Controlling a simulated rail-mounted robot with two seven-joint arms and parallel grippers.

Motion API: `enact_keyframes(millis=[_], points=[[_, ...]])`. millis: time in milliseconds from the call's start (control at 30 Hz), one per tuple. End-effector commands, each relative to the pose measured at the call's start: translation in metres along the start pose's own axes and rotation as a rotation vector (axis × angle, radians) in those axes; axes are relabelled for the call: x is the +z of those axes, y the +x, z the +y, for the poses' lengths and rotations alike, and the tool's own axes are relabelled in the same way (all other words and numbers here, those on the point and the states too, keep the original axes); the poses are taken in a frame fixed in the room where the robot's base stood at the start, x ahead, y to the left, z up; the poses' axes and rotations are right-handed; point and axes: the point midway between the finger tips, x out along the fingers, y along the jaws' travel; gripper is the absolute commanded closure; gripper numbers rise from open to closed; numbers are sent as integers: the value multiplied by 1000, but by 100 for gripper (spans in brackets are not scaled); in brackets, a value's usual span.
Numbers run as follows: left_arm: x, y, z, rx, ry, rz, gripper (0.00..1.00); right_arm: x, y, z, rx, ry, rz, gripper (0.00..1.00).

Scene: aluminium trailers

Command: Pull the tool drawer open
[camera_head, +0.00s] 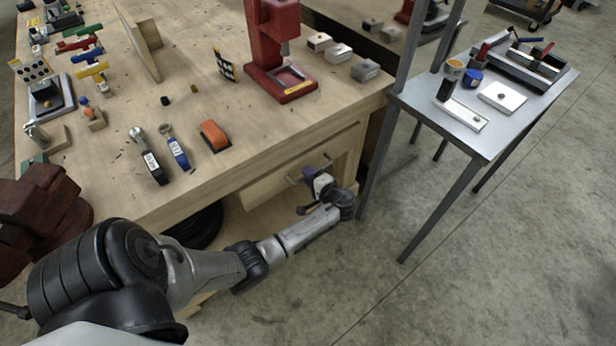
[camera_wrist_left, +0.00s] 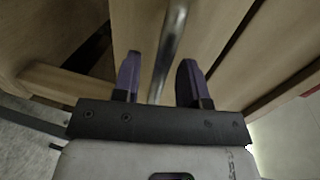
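The wooden tool drawer (camera_head: 268,190) is under the front edge of the workbench (camera_head: 262,135). A metal bar handle (camera_head: 294,182) is on the drawer front. My left gripper (camera_head: 312,174) is at the handle's right part. In the left wrist view, the handle (camera_wrist_left: 173,35) runs between the two dark fingers of the left gripper (camera_wrist_left: 160,68). The fingers stand apart, with a visible gap on each side of the bar. My right gripper is in neither view.
The concrete floor (camera_head: 340,280) before the drawer is clear.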

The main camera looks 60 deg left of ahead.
Motion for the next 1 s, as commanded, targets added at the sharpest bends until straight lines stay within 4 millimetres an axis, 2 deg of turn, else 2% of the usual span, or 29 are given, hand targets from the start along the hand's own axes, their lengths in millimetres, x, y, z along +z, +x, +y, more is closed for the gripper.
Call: enact_keyframes(millis=[133,467,867,1000], points=[[0,7,0,0,0,0,61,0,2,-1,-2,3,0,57],[0,8,0,0,0,0,61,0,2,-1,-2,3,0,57],[0,8,0,0,0,0,99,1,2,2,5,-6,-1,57],[0,8,0,0,0,0,100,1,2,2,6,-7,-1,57]])
